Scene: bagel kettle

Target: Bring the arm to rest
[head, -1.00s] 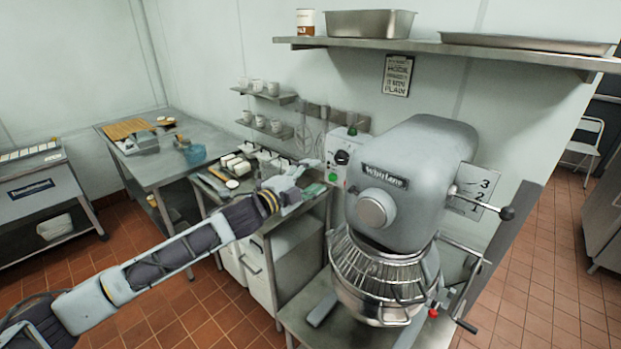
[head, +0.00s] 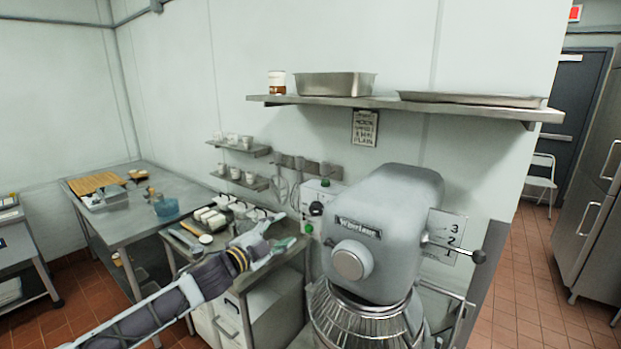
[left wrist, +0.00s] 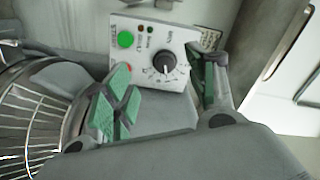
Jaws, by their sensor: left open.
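My left arm reaches in from the lower left of the head view. Its gripper (head: 284,246) is over the small counter, just left of the big mixer. In the left wrist view the two green-padded fingers of the left gripper (left wrist: 163,92) are spread apart with nothing held between them. A white control box (left wrist: 155,52) with a green button and a black dial shows beyond the fingers. The same control box stands against the wall in the head view (head: 318,204). My right gripper is not in view.
A grey stand mixer (head: 385,215) with a wire bowl guard (head: 365,315) stands close on the right. The small counter holds several white containers (head: 210,216). A steel table (head: 135,228) is at the left. A wall shelf (head: 400,106) spans above. Floor shows at far right.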

